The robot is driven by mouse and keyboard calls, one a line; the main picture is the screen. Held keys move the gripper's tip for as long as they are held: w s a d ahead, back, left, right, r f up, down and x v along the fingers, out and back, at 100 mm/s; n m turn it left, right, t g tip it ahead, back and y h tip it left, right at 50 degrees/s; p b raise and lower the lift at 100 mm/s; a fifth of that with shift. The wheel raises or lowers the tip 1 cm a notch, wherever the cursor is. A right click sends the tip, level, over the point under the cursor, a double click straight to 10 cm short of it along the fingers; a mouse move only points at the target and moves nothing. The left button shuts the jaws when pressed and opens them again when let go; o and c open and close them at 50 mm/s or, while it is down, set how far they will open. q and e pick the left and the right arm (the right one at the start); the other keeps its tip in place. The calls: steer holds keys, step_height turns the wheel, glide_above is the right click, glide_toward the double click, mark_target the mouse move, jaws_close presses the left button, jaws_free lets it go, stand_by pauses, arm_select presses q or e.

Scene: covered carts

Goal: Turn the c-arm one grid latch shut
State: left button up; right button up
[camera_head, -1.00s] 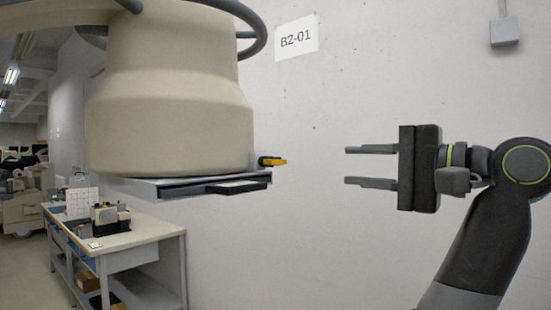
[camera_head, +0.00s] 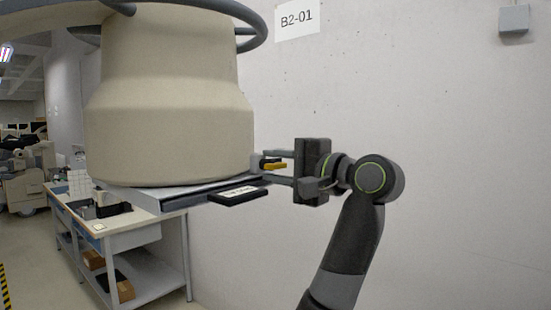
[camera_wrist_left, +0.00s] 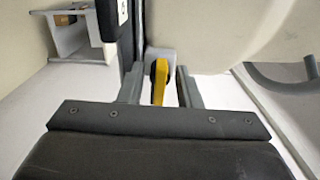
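The c-arm's grid latch is a small yellow lever (camera_head: 275,166) on a grey block at the right end of the flat unit under the beige c-arm housing (camera_head: 170,110). In the head view the lever points right. My left gripper (camera_head: 270,167) is open, with one finger above and one below the lever. In the left wrist view the yellow lever (camera_wrist_left: 160,80) lies between the two grey fingers (camera_wrist_left: 160,90), with a gap visible on each side. A dark grid handle (camera_head: 238,195) with a white label sticks out below. My right gripper is not in view.
A pale bench (camera_head: 120,232) with equipment and a lower shelf stands at the lower left. A grey tubular ring (camera_head: 262,28) curves around the top of the housing. The wall behind, with a B2-01 sign (camera_head: 297,18), is clear to the right.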

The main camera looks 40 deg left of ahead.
arm_select(q)
steer(key=shift+c, duration=0.5)
jaws_close()
